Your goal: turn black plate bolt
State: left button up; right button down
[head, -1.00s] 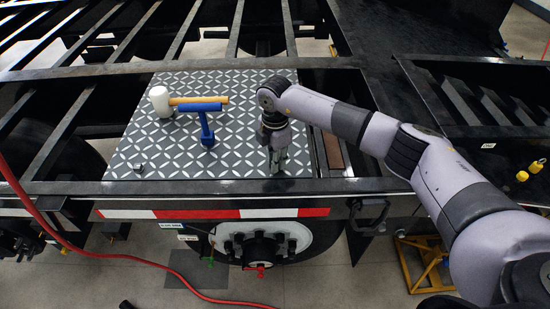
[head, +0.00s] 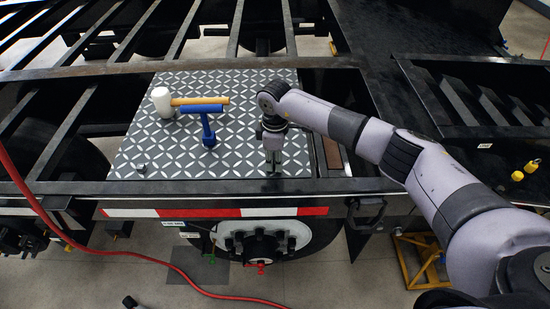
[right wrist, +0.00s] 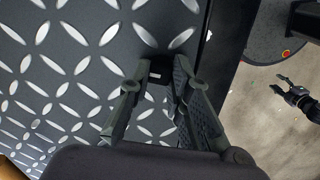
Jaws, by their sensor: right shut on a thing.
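The black patterned plate (head: 190,150) lies on the trailer frame. My right gripper (head: 273,172) points down at the plate's near right corner. In the right wrist view its fingers (right wrist: 158,76) are closed around a small dark bolt (right wrist: 160,70) near the plate's edge; the fingers hide much of it. Another small black bolt (head: 140,168) stands at the plate's near left corner. My left gripper (right wrist: 290,90) appears in the right wrist view, off the plate over the floor, with its fingers apart and empty. Only a bit of it (head: 130,302) shows at the head view's bottom edge.
A white-headed mallet (head: 160,101) with a yellow handle and a blue T-shaped tool (head: 207,128) lie on the plate, left of my right gripper. A red hose (head: 65,235) runs across the front left. A wheel (head: 262,240) sits below the frame.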

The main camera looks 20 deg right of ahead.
dwell(0.3)
jog(key=shift+r, duration=0.1)
jog(key=c, duration=1.5)
grip_release()
notch_tip(320, 180, up, 12)
jog(key=shift+f, duration=0.1)
